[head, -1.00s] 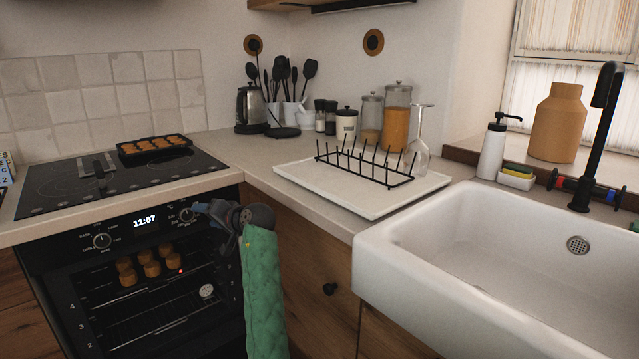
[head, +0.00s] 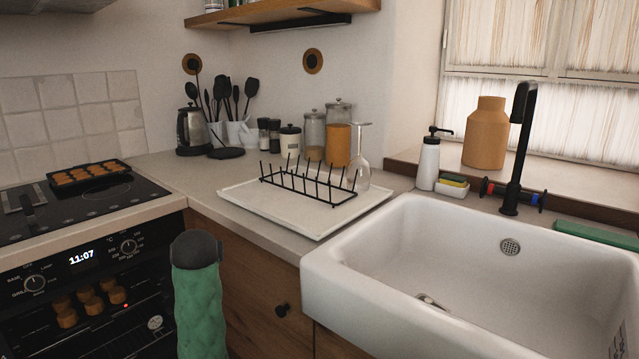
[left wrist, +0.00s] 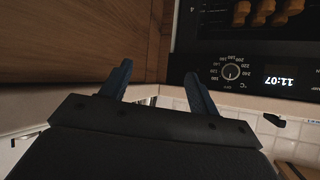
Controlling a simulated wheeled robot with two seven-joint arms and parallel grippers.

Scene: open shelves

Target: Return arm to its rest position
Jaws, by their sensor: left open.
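My left gripper (left wrist: 157,71) shows in the left wrist view with its two blue fingers apart and nothing between them. It is in front of the cabinet and oven area; that view appears upside down. In the head view, my left arm (head: 198,295) rises at the bottom left with a green quilted cover and a dark end. Its fingers are hidden there. The arm stands in front of the wooden cabinet (head: 250,290), just right of the oven (head: 80,270). My right gripper is in neither view.
A white sink (head: 450,265) fills the right. A white tray (head: 235,194) with a black rack (head: 310,184) and an upturned glass (head: 361,160) sits on the counter. A muffin tin (head: 90,173) is on the hob.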

